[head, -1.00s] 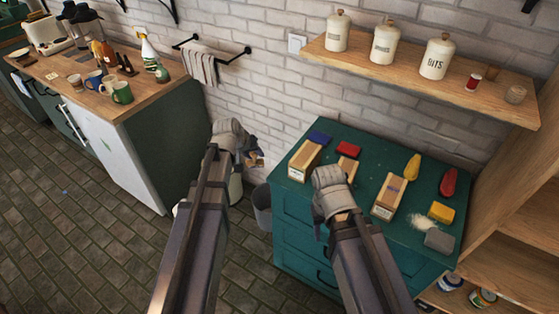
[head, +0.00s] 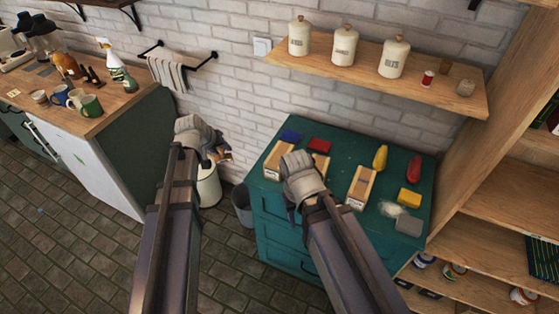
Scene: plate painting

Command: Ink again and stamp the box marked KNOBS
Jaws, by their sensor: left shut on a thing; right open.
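My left gripper (head: 222,155) is shut on a small brown thing, perhaps the stamp, mostly hidden by the hand. It is held out left of the teal cabinet (head: 270,229). Three pale wooden boxes stand on the cabinet: a left box (head: 277,161), a middle box (head: 321,166) and a right box (head: 360,190). Their labels are too small to read, so I cannot tell which is KNOBS. A blue pad (head: 291,135) and a red pad (head: 319,145) lie behind them. My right gripper (head: 293,208) is open, in front of the middle box and partly hiding it.
A yellow bottle-like thing (head: 380,158), a red one (head: 414,168), a yellow block (head: 409,198), a grey block (head: 408,224) and white powder (head: 392,209) lie on the cabinet's right. A shelf with canisters (head: 343,47) hangs above. A grey bin (head: 242,203) stands left of the cabinet.

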